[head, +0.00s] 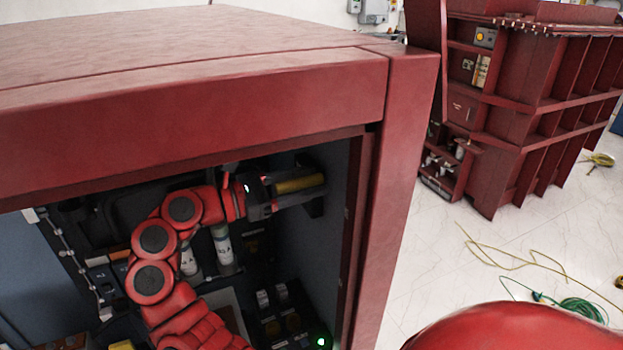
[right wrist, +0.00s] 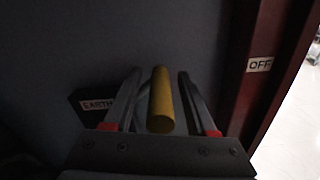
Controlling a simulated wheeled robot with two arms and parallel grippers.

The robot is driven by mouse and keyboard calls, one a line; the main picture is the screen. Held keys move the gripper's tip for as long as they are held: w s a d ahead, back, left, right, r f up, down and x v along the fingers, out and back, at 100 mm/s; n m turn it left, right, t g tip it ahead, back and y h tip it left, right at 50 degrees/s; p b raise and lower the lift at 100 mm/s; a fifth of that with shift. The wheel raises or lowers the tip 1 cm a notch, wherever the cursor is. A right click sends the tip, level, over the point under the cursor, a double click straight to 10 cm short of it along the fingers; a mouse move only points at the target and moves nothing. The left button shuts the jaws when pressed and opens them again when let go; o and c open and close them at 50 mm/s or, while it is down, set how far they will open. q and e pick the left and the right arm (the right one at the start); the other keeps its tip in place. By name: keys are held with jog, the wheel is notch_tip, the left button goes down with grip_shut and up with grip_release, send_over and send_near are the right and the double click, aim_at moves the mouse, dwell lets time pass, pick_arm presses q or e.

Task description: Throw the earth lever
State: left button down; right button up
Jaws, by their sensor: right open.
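The earth lever has a yellow cylindrical handle (head: 300,184) inside the red cabinet, near its right inner wall. In the right wrist view the yellow handle (right wrist: 161,100) lies between the two fingers of my right gripper (right wrist: 160,76), with a narrow gap on each side. The right gripper (head: 292,192) is open around the handle, its fingers pointing right in the head view. An EARTH label (right wrist: 97,104) is left of the handle, partly hidden behind the left finger. An OFF label (right wrist: 260,64) is on the red post to the right. My left gripper is not in view.
The cabinet's red top beam (head: 200,105) and right post (head: 385,200) frame the opening around my right arm. White bottles (head: 222,245) and dark blocks (head: 283,315) are below the arm. Outside, yellow and green cables (head: 575,305) lie on the pale floor.

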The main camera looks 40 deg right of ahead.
grip_shut()
dwell(1.3)
